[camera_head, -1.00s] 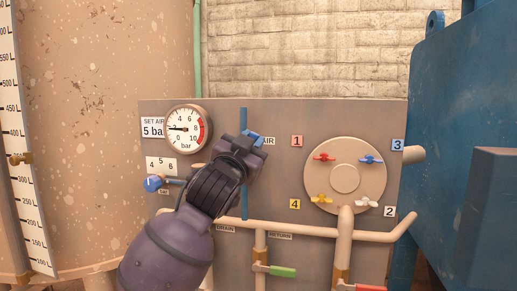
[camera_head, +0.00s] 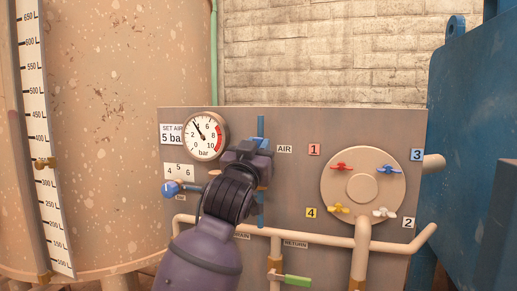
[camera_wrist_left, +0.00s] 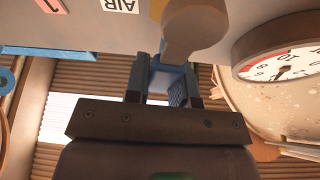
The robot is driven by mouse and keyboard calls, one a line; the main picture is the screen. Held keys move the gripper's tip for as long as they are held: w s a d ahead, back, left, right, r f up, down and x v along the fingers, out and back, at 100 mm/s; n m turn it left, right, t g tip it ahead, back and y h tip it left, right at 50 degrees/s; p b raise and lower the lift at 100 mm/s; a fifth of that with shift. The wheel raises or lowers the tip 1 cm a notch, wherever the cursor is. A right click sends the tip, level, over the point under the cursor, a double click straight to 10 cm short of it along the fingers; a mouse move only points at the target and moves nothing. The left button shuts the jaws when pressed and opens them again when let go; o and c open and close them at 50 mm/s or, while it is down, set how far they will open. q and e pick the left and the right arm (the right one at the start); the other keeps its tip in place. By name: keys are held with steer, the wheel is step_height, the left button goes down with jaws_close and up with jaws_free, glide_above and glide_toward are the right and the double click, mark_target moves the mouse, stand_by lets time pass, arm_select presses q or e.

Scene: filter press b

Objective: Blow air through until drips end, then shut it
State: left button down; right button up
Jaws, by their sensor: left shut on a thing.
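My left gripper (camera_head: 250,152) is shut on the blue handle (camera_head: 262,143) of the air valve, on the vertical blue pipe (camera_head: 261,124) beside the AIR label (camera_head: 284,149). In the left wrist view, the fingers (camera_wrist_left: 165,85) close around the blue handle (camera_wrist_left: 168,78). The gripper hides most of the valve. The pressure gauge (camera_head: 205,138) has its needle near 4 bar; a label beside it reads SET AIR 5 bar (camera_head: 172,134). A blue knob (camera_head: 170,188) sits lower left. No drips can be made out. My right gripper is not in view.
A round plate (camera_head: 362,182) carries red, blue, yellow and white small valves. Below are beige pipes (camera_head: 330,239) and a green-handled valve (camera_head: 297,281). A tan tank (camera_head: 120,120) stands left, a blue machine (camera_head: 470,130) right.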

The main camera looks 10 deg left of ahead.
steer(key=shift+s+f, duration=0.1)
arm_select(q)
steer(key=c, duration=1.3)
jaws_free()
steer(key=shift+c, duration=0.2)
steer(key=o, duration=0.4)
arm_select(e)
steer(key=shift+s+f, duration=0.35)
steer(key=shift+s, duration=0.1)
arm_select(q)
steer(key=shift+b+v, duration=0.85)
steer(key=shift+v, duration=4.55)
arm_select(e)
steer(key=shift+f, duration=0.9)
